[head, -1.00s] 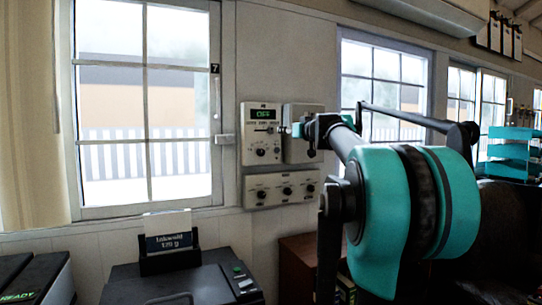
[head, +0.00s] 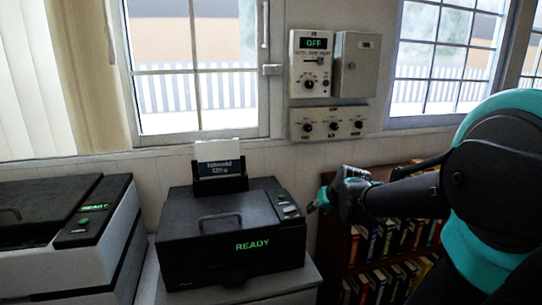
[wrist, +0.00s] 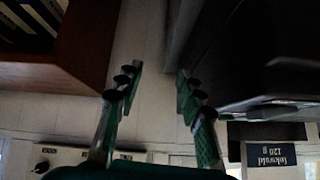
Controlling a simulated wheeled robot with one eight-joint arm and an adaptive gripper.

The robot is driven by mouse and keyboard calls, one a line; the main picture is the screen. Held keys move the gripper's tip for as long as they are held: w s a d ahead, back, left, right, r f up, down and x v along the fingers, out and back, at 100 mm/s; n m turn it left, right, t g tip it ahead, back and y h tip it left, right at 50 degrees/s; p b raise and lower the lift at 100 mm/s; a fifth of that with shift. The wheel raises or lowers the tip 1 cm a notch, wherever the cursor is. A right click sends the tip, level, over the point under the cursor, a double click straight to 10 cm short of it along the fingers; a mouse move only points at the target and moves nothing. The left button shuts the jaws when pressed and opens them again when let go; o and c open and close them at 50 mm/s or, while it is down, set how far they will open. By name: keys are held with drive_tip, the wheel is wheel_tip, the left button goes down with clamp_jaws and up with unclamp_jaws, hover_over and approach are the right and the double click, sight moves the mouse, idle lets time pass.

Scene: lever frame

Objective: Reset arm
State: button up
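My gripper (head: 318,203) is at the end of my teal and black arm, to the right of the black printer and in front of the bookshelf in the head view. In the wrist view, the two fingers of my gripper (wrist: 157,85) stand apart with nothing between them. The grey control box (head: 312,62) on the wall reads OFF in green and has a small lever and a knob. A closed grey box (head: 357,64) is beside it. A panel with three knobs (head: 328,124) is below. My gripper is apart from all of them.
Another printer (head: 60,225) is at the left. A bookshelf (head: 385,250) is close to my gripper. Windows (head: 195,75) line the wall.

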drive_tip(key=s+d+f+g+h, duration=0.1)
drive_tip(key=s+f+g, duration=0.1)
drive_tip(key=s+f, duration=0.5)
drive_tip(key=s+d+f+m+g+h, duration=0.1)
drive_tip(key=s+d+f+g, duration=0.1)
drive_tip(key=s+f, duration=0.5)
drive_tip(key=s, duration=0.5)
drive_tip(key=shift+s+f, duration=0.15)
drive_tip(key=shift+s, duration=0.05)
idle(2.1)
